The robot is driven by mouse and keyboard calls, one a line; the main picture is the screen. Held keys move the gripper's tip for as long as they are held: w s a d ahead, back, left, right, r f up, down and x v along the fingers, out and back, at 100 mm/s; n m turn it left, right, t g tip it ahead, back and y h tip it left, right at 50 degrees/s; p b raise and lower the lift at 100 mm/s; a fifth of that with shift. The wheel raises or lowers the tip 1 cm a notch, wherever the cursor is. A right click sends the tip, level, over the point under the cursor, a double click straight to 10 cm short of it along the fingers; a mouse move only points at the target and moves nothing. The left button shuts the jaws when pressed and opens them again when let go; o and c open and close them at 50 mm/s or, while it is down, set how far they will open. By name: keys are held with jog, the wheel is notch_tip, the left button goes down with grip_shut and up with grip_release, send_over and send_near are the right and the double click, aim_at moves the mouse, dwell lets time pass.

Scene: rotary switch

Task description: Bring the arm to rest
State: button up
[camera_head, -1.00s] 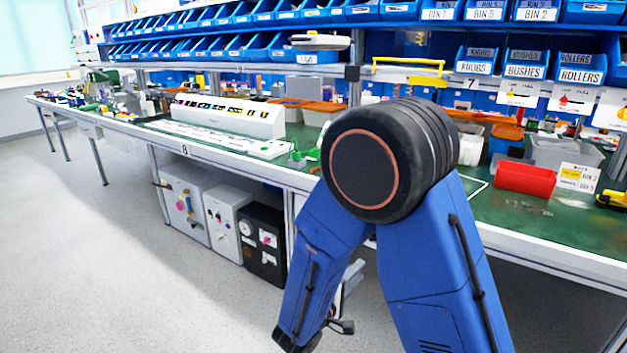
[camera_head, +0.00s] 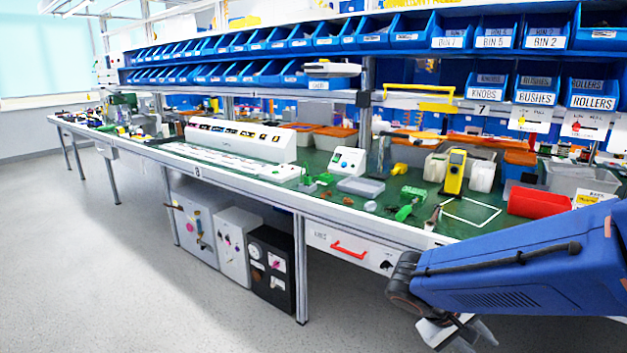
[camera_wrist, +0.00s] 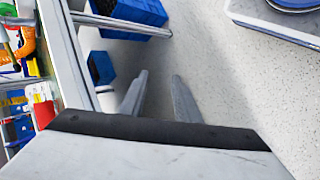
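My blue arm (camera_head: 530,262) lies low at the right of the head view, in front of the bench's front edge. My gripper (camera_head: 462,338) is at the bottom of that view, below the bench top and partly cut off by the frame. In the wrist view my gripper (camera_wrist: 160,76) points over the pale floor, its two fingers apart and nothing between them. A white box with coloured knobs (camera_head: 346,162) stands on the bench, well away from my gripper.
The green-topped bench (camera_head: 335,204) runs across the view, with a red-handled drawer (camera_head: 349,248) beneath. A yellow meter (camera_head: 454,172) and a red bin (camera_head: 540,202) are on top. Grey and black boxes (camera_head: 268,267) stand below. The floor at left (camera_head: 110,270) is clear.

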jog(key=s+a+r+m+t+y, duration=0.1)
jog(key=s+a+r+t+y, duration=0.3)
jog(key=s+y, duration=0.4)
notch_tip(320, 180, up, 2)
jog(key=shift+s+a+r+m+y, duration=0.15)
jog(key=shift+s+a+m+y, duration=0.2)
jog(key=shift+s+a, duration=0.4)
jog(key=shift+w+a, duration=0.15)
dwell(2.0)
